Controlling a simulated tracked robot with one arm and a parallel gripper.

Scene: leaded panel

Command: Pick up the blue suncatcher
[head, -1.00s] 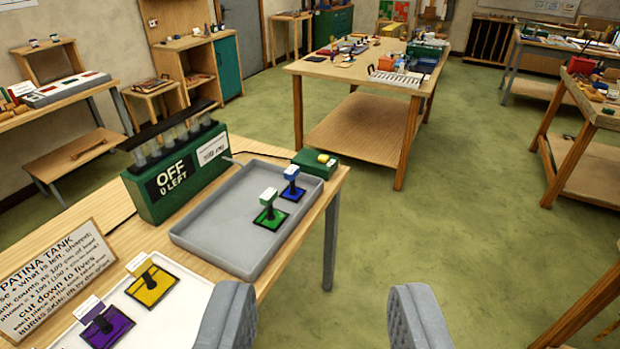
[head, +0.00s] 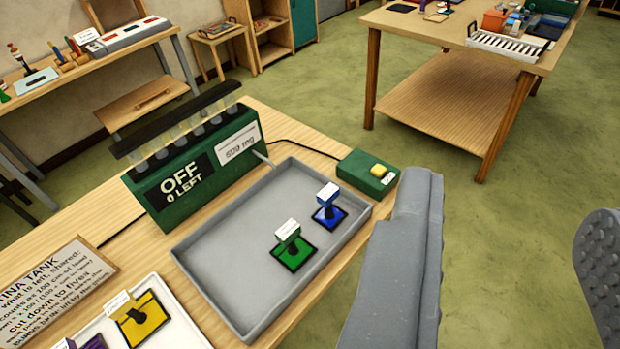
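The blue suncatcher (head: 329,217) is a small dark-edged blue square with an upright stem and a white-and-blue tag on top. It stands in the grey tray (head: 215,300), near the tray's right end. A green suncatcher (head: 293,256) stands just in front of it and to its left, a small gap apart. My gripper (head: 505,215) is open and empty, its two grey fingers wide apart. It is to the right of the tray, and the left finger shows close to the tray's right front side. The blue suncatcher is not hidden.
A green tank unit (head: 200,165) reading "OFF 0 LEFT" stands behind the tray. A green box with a yellow button (head: 368,174) sits at the tray's far right corner. A white tray (head: 185,325) holds yellow and purple suncatchers. Open floor lies to the right.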

